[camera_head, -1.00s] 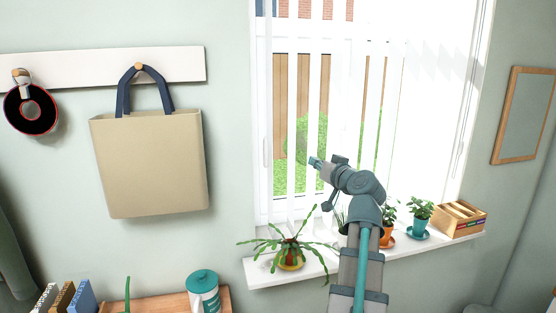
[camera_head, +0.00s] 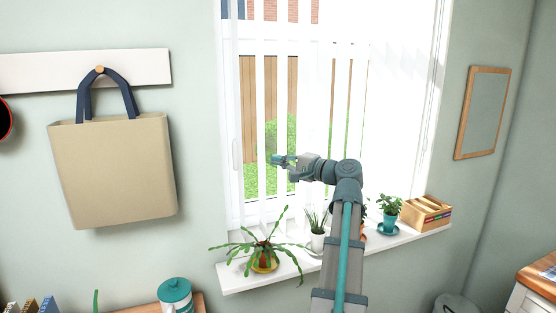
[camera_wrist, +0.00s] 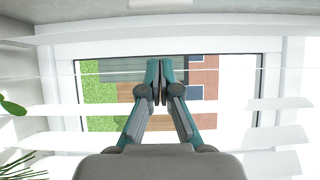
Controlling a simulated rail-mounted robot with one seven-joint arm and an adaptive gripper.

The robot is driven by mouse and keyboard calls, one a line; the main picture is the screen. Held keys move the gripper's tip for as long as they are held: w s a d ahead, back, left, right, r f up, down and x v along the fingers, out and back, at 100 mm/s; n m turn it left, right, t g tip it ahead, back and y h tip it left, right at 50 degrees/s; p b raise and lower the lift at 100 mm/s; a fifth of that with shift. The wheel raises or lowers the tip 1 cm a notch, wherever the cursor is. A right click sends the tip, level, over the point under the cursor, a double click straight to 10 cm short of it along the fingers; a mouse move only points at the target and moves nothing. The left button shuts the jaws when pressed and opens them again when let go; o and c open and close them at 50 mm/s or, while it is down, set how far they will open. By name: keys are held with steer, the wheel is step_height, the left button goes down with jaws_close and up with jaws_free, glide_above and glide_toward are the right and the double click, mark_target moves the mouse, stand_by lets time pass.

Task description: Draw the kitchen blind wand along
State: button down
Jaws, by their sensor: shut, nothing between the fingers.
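The vertical blind (camera_head: 385,110) hangs across the window, its slats spread apart on the left and close together on the right. My gripper (camera_head: 275,160) is shut and empty, in front of the left slats and pointing left. In the wrist view my gripper (camera_wrist: 159,62) has its fingertips together, with slats and the window beyond. A thin pale line (camera_wrist: 115,72) crosses behind the fingers there; I cannot tell whether it is the wand. No wand can be made out for certain in the head view.
A beige bag (camera_head: 112,170) hangs on the left wall. A framed panel (camera_head: 483,112) hangs at right.

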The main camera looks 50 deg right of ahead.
steer(key=w+a+p, duration=0.3)
steer(key=w, duration=0.7)
steer(key=shift+a+p, duration=0.3)
steer(key=shift+a, duration=0.05)
